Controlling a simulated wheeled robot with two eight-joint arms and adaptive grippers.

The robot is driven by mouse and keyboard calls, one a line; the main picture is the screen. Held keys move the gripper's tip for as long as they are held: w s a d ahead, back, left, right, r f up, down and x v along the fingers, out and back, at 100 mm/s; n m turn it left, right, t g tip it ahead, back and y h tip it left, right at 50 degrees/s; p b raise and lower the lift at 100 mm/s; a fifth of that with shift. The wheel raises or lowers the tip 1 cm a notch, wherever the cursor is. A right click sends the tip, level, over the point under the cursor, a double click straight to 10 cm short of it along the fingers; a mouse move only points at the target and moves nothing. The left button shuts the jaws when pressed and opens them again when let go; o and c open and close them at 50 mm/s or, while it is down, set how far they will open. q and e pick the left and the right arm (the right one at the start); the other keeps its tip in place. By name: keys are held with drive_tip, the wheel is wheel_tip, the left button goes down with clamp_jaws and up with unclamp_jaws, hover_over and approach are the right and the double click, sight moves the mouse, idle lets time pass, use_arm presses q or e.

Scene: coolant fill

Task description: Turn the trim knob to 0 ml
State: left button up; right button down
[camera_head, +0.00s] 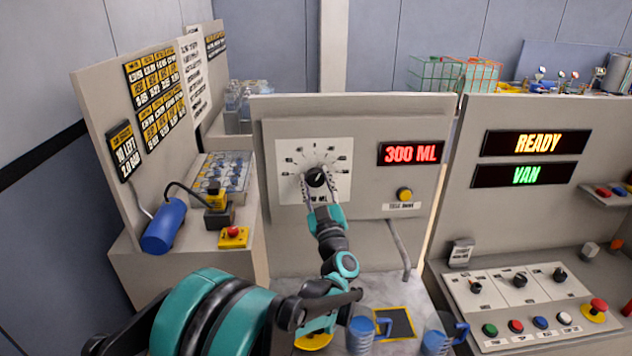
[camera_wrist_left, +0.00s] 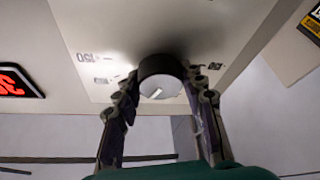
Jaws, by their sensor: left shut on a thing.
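The black trim knob (camera_head: 316,177) sits in the middle of a white dial plate (camera_head: 290,155) on the grey dispenser panel. A red display (camera_head: 411,153) to its right reads 300 ML. My left gripper (camera_head: 320,190) reaches up to the knob from below. In the left wrist view the gripper (camera_wrist_left: 160,100) has its two fingers on either side of the knob (camera_wrist_left: 160,78), shut on it. The knob's face shows a pale mark. Much of the dial's lower lettering is hidden by the gripper. My right gripper is not in view.
A yellow button (camera_head: 404,194) is on the panel right of the dial. Blue-handled jugs (camera_head: 361,335) and a yellow-edged black pad (camera_head: 396,322) are below. A control console (camera_head: 530,300) with knobs and buttons stands right; a blue cylinder (camera_head: 163,226) lies left.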

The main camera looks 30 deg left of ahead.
use_arm(q)
drive_tip(key=shift+n+g+y+p, duration=0.3)
drive_tip(key=shift+n+g, duration=0.4)
drive_tip(key=shift+n, duration=0.85)
drive_tip(key=shift+n+g+y+p, duration=0.1)
drive_tip(key=shift+n+g+y, duration=0.45)
drive_tip(key=shift+n, duration=1)
drive_tip(key=o, duration=1.2)
drive_tip(key=v, duration=1.2)
drive_tip(key=shift+d+r, duration=0.1)
drive_tip(key=shift+r, duration=0.15)
